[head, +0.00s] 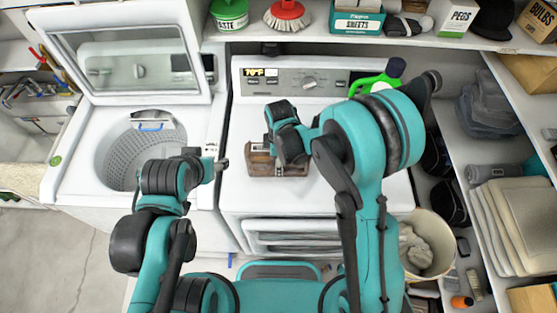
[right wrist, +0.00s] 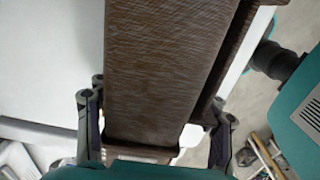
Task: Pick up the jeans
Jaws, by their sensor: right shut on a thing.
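Dark grey-blue folded cloth (head: 487,112) lies stacked on the right-hand shelf; it may be the jeans, but I cannot tell for sure. My right gripper (head: 276,156) is over the white dryer top, far to the left of that cloth. It is shut on a brown wooden-looking block (head: 262,163). In the right wrist view, the brown block (right wrist: 160,70) fills the space between the two fingers of the right gripper (right wrist: 156,125). My left gripper (head: 221,165) is between the washer and the dryer; its fingers are too small to read.
The open washer (head: 75,180) stands at left with its lid up. The dryer (head: 232,195) is in the middle. A laundry basket (head: 440,245) with cloth stands at lower right. Folded beige cloths (head: 515,225) fill a lower right shelf.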

